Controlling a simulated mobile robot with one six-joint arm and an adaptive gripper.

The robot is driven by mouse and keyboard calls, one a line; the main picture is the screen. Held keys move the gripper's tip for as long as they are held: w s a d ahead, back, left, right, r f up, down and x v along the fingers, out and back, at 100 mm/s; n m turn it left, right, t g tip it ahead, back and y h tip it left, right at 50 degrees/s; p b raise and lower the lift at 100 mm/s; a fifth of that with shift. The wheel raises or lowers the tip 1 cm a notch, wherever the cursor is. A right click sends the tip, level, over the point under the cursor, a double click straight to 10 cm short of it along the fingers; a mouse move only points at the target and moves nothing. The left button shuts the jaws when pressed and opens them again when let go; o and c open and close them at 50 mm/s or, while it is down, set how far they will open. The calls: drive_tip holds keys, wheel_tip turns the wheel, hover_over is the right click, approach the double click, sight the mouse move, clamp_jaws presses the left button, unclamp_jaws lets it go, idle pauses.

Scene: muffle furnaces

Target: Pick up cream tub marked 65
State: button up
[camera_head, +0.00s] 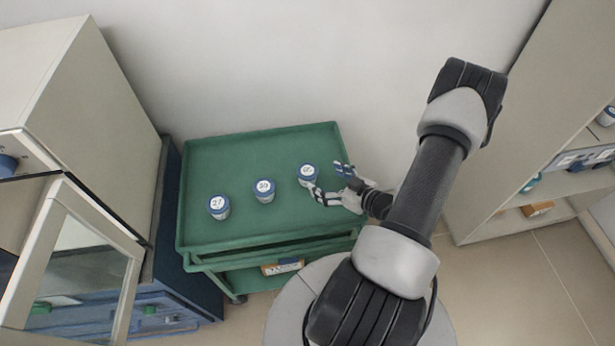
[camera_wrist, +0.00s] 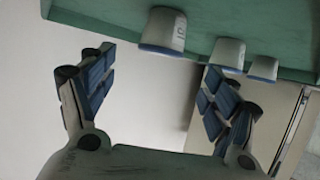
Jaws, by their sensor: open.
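Three cream tubs with blue-rimmed lids stand upright in a row on a green cart. The right tub (camera_head: 307,176) carries a mark too small to read surely, while the other two look like 27 and 30. My gripper (camera_head: 328,180) is open and empty, close to the right side of the right tub. One finger shows by its lower right edge; I cannot tell whether it touches. In the wrist view, where the scene is inverted, the nearest tub (camera_wrist: 162,32) lies above and between the open fingers of my gripper (camera_wrist: 158,75), beyond their tips.
The middle tub (camera_head: 264,190) and the left tub (camera_head: 218,207) stand farther left on the green cart (camera_head: 240,150). A furnace with its glazed door (camera_head: 85,260) stands left of it. A shelf unit (camera_head: 510,150) is at right. The cart's back is bare.

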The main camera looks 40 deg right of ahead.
sight(309, 172)
drive_tip(key=b+x, duration=0.2)
drive_tip(key=x, duration=0.7)
drive_tip(key=shift+w, duration=0.1)
drive_tip(key=c, duration=1.2)
